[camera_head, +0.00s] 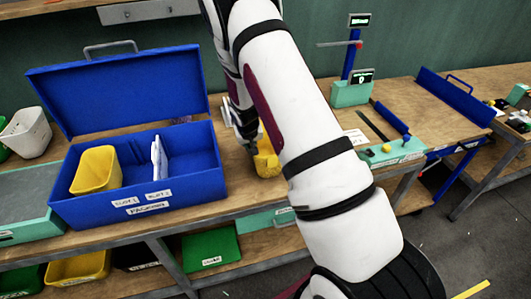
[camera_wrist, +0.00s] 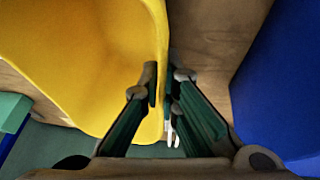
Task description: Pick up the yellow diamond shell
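The yellow diamond shell (camera_head: 266,162) is on the wooden bench, just right of the blue box and partly hidden by my arm. In the wrist view the shell (camera_wrist: 80,60) fills the left side, close to the camera. My gripper (camera_head: 246,147) is down at its left side in the head view. In the wrist view my gripper's fingers (camera_wrist: 165,85) are close together, one on each side of the shell's near wall, and look closed on it. The exact contact is hard to see. I cannot tell whether the shell is clear of the bench.
The open blue box (camera_head: 190,195) stands close left of my gripper, with a yellow bin (camera_head: 97,170) and a white divider inside. It also shows in the wrist view (camera_wrist: 290,80). A teal press (camera_head: 351,93) and a teal fixture (camera_head: 400,153) stand to the right.

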